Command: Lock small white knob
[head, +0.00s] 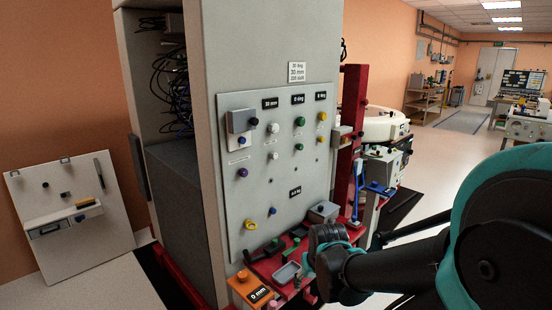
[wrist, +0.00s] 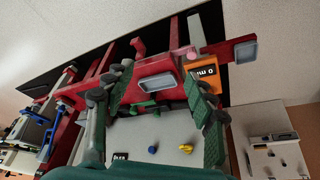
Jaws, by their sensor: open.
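The grey panel (head: 258,185) stands upright on the cabinet front in the head view. Two pale knobs sit in its left column: a larger white knob (head: 272,128) and a smaller white knob (head: 272,155) below it. My gripper (head: 322,248) is in front of the panel's lower right, well below and right of both knobs. In the wrist view my gripper (wrist: 162,82) has its green-padded fingers wide apart with nothing between them. The white knobs do not show in the wrist view; a blue knob (wrist: 152,149) and a yellow knob (wrist: 186,148) do.
A red ledge (head: 270,265) below the panel carries a small grey tray (head: 287,275) and an orange block (head: 250,287) marked 0 mm. A red post (head: 350,135) stands right of the panel. A white board (head: 70,215) leans on the left wall.

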